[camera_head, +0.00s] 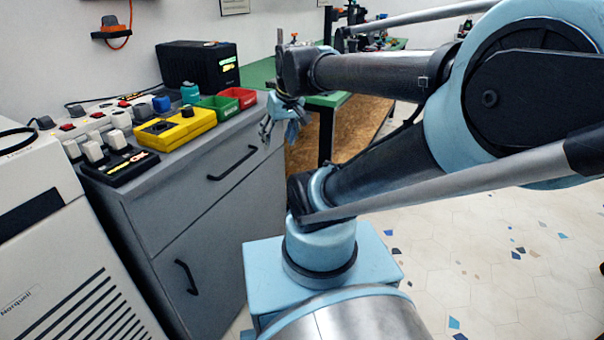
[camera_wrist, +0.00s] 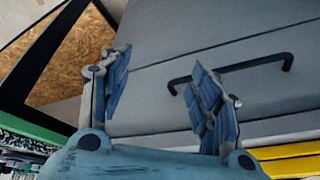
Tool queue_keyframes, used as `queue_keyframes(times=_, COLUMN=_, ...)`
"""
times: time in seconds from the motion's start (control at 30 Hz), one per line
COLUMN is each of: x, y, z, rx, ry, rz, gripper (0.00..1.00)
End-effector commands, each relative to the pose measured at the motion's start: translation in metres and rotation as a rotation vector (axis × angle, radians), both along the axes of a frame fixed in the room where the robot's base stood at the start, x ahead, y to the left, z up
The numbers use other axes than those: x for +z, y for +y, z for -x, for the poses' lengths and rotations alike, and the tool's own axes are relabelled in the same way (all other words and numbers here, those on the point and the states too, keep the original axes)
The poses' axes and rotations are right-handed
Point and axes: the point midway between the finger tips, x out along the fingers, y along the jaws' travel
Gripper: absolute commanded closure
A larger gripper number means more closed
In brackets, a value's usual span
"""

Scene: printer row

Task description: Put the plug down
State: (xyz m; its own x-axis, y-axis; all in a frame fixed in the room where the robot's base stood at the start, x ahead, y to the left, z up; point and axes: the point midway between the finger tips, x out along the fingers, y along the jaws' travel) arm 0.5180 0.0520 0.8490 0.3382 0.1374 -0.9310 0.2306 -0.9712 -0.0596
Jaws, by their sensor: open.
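My gripper (camera_head: 277,132) is open just off the front right corner of the grey cabinet (camera_head: 205,220). In the wrist view my gripper (camera_wrist: 158,85) has its blue fingers wide apart, with nothing between them and the cabinet front behind. A yellow unit (camera_head: 175,129) lies near the cabinet's front edge. I cannot tell which plug the task means.
A green-topped bench (camera_head: 330,99) stands behind my gripper. A white printer (camera_head: 60,260) is at left. Tiled floor (camera_head: 500,260) is clear at right.

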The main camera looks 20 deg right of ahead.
Motion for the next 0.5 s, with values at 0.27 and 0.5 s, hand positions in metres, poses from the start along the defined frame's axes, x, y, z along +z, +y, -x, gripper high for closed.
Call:
queue_keyframes(times=0.27, x=-0.078, y=-0.048, z=0.078, rx=-0.186, ry=0.147, rz=0.078, gripper=0.43)
queue_keyframes(times=0.5, x=-0.087, y=-0.053, z=0.087, rx=-0.209, ry=0.167, rz=0.088, gripper=0.43)
